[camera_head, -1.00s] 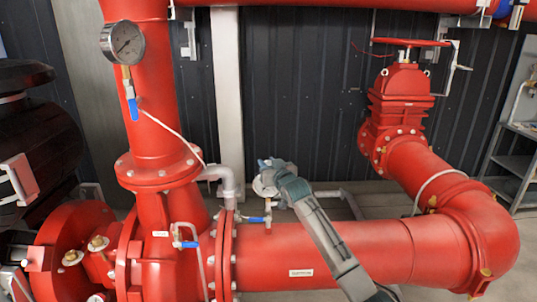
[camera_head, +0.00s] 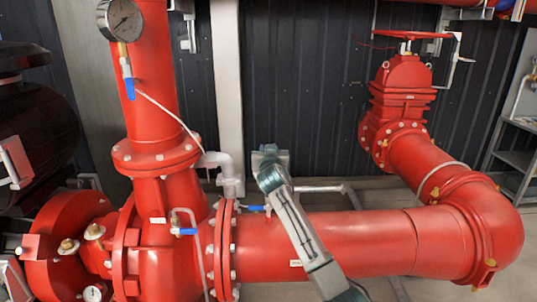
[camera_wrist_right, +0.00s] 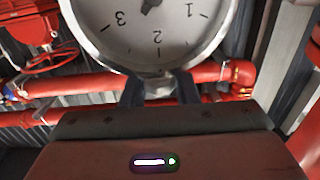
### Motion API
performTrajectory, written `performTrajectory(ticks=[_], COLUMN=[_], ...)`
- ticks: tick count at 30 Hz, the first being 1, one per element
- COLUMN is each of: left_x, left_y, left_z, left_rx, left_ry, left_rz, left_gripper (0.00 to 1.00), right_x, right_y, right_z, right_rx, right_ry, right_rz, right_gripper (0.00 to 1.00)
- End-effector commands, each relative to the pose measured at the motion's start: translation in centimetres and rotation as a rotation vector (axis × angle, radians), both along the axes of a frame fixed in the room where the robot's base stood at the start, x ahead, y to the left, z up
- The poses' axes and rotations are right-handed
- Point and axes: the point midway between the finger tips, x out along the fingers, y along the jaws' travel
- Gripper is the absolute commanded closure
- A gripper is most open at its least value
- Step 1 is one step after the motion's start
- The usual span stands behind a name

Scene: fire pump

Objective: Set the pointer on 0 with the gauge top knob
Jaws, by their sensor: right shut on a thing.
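In the right wrist view a round gauge (camera_wrist_right: 157,28) with a pale dial and metal rim appears upside down, its 3, 2 and 1 readable. Part of its black pointer (camera_wrist_right: 149,6) shows at the top edge; its tip and the 0 mark cannot be made out. My right gripper (camera_wrist_right: 160,90) is shut at the rim beside the 2, on the gauge top knob, which the fingers mostly hide. In the head view my right arm rises from the bottom and hides this gauge. My left gripper is not in view.
Another gauge (camera_head: 120,20) sits on the red vertical pipe (camera_head: 150,80) at left. A large red horizontal pipe (camera_head: 380,245) runs behind my arm, with a blue-handled valve (camera_head: 255,208) close by. A red handwheel (camera_head: 410,36) tops the valve at right.

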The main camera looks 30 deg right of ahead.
Motion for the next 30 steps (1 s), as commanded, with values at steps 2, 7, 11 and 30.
performTrajectory(ticks=[2, 7, 11, 30], left_x=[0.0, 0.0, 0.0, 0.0], left_y=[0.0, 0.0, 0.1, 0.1], left_z=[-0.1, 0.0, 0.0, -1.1], left_rx=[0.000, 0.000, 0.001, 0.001], left_ry=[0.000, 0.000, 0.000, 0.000], left_rz=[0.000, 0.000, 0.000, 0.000], left_gripper=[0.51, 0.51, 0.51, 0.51], right_x=[0.0, 0.0, 0.0, -2.2], right_y=[0.0, 0.0, 0.0, 1.3], right_z=[0.0, 0.0, 0.0, -0.3], right_rx=[0.001, 0.000, 0.000, -0.001], right_ry=[0.000, 0.001, 0.001, 0.000], right_rz=[-0.002, -0.003, -0.002, -0.001], right_gripper=[0.96, 0.96, 0.71, 0.52])
